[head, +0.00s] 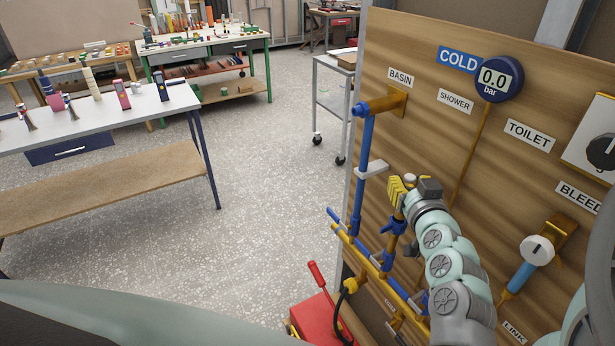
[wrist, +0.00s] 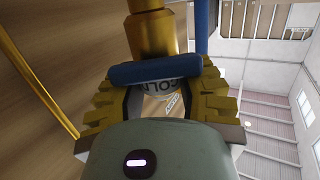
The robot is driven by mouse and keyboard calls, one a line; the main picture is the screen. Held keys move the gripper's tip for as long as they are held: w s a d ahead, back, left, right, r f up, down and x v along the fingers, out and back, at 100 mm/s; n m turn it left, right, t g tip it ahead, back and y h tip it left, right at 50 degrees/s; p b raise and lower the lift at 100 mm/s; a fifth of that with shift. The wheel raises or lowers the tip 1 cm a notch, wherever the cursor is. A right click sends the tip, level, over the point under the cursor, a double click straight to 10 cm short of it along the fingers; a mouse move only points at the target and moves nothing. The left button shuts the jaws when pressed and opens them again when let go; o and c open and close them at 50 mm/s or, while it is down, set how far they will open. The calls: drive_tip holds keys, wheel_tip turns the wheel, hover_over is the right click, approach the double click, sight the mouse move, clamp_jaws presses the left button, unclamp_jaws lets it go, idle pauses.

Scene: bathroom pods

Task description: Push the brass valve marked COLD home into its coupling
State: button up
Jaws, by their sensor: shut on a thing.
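My gripper (wrist: 155,88) has yellow ribbed fingers and is shut on the valve, one finger on each side. In the head view my gripper (head: 396,196) is in front of the wooden panel, above a brass and blue fitting (head: 392,232) on the pipework. The coupling is not clearly visible, and I cannot tell how deep the valve sits.
The wooden panel (head: 440,155) carries a blue gauge (head: 499,79) reading 0.0 bar. A blue pipe (head: 364,150) rises left of my gripper, close by. Brass and blue pipes (head: 362,254) run below. Open floor (head: 265,190) lies left.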

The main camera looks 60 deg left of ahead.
drive_tip(key=shift+f+b, duration=1.5)
drive_tip(key=shift+b, duration=0.25)
drive_tip(key=o, duration=1.1)
drive_tip(key=shift+d, duration=0.1)
drive_tip(key=v, duration=0.7)
drive_tip(key=shift+s+d+r, duration=0.1)
drive_tip(key=shift+r, duration=0.05)
